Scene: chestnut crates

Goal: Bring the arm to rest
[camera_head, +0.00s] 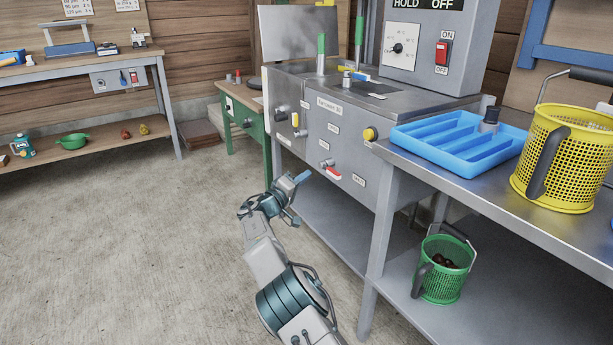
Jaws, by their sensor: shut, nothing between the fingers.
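My arm reaches up from the bottom middle of the head view over the bare floor. My gripper (299,180) is at its far end, in front of the grey machine (335,135) and left of the metal table (480,200). The gripper looks small here; its fingers are together with nothing seen between them. I cannot tell from this one view how close the fingertips are to the machine's front.
A blue tray (421,149) and a yellow basket (560,185) stand on the metal table. A green basket (436,283) with dark round things is on the shelf below. A green table (233,130) and a workbench (90,68) stand behind. The floor at left is clear.

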